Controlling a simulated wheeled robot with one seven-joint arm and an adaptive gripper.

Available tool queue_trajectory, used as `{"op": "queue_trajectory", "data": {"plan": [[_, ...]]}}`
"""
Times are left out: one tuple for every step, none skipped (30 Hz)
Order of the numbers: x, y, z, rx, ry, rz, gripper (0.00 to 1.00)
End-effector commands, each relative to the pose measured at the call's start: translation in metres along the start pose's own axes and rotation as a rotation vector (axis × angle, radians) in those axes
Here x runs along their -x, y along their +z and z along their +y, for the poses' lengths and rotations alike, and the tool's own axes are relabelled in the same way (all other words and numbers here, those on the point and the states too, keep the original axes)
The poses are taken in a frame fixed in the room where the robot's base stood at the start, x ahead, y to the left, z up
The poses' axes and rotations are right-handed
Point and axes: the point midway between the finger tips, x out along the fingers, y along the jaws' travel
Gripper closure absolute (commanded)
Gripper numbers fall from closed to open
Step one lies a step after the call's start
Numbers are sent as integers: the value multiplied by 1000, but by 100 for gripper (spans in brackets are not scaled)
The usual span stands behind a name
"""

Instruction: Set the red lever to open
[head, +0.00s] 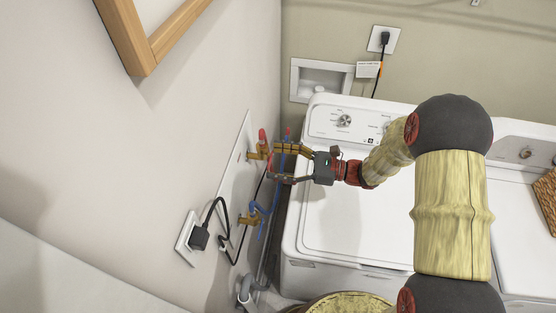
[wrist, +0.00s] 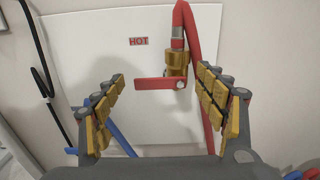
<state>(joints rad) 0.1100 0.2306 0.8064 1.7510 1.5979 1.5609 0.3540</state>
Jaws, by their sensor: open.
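The red lever (wrist: 160,84) shows in the wrist view as a flat horizontal bar. It extends left from a brass valve (wrist: 177,62) with a red hose on top, beside a "HOT" label (wrist: 138,41). My gripper (wrist: 160,85) is open, with one yellow-padded finger on each side of the lever and no visible contact. In the head view my gripper (head: 274,164) reaches left over the washer toward the wall valves. The fingers and hoses partly hide the red lever there.
A blue-handled valve (head: 250,217) sits lower on the white wall plate. Red and blue hoses hang close to my fingers. A black plug and cord (head: 199,238) are at the lower left. The white washer (head: 350,210) stands under my arm.

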Motion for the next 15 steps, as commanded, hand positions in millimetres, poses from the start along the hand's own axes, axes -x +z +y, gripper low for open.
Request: {"op": "queue_trajectory", "data": {"plan": [[0,0,0,0,0,0,28],[0,0,0,0,0,0,28],[0,0,0,0,0,0,29],[0,0,0,0,0,0,30],[0,0,0,0,0,0,32],[0,0,0,0,0,0,34],[0,0,0,0,0,0,36],[0,0,0,0,0,0,38],[0,0,0,0,0,0,40],[0,0,0,0,0,0,42],[0,0,0,1,0,0,43],[0,0,0,1,0,0,46],[0,0,0,1,0,0,47],[0,0,0,1,0,0,49],[0,0,0,1,0,0,51]]}}
